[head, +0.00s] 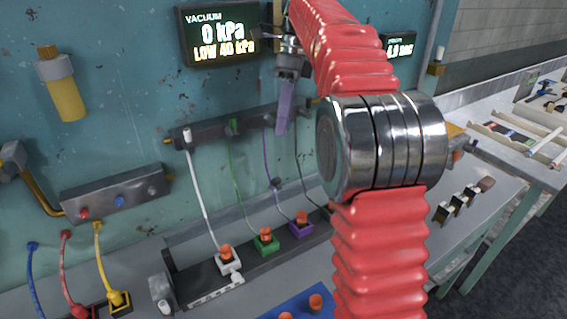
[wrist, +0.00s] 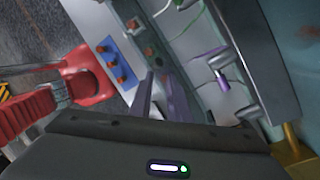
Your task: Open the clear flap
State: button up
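I cannot make out the clear flap in either view. My gripper (head: 284,128) hangs in front of the teal wall in the head view, below the vacuum display, with its violet fingers pointing down. In the wrist view my gripper (wrist: 156,74) shows two violet fingers with a narrow gap between them and nothing held there. The fingertips appear to be above the bench, near the rail with hanging tubes. My red bellows arm hides part of the wall and bench in the head view.
The vacuum display (head: 222,35) reads 0 kPa, LOW 40 kPa. A dark rail (head: 205,130) carries white, green and purple tubes down to orange-topped ports on a grey strip (head: 195,275). A blue block (head: 300,303) with orange knobs lies in front. A yellow bottle (head: 66,98) is at left.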

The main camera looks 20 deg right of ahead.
jog(key=s+a+n, duration=0.1)
jog(key=s+a+n+t, duration=0.1)
jog(key=s+n, duration=0.1)
jog(key=s+a+n+h, duration=0.1)
jog(key=s+n, duration=0.1)
jog(key=shift+s+a+r+t, duration=0.1)
jog(key=shift+a+r+t, duration=0.1)
jog(key=shift+a+t, duration=0.1)
grip_shut()
jog(key=s+a+f+n+t+h, duration=0.1)
jog(key=s+a+f+n+t, duration=0.1)
jog(key=s+f+n, duration=0.5)
jog(key=s+a+f+n+t, duration=0.3)
jog(key=s+f+n, duration=0.4)
jog(key=s+n, duration=0.5)
jog(key=shift+s+a+f+n+t+h, duration=0.25)
jog(key=shift+s+f+n+t+h, duration=0.05)
jog(key=shift+s+h, duration=0.1)
jog(key=shift+s, duration=0.1)
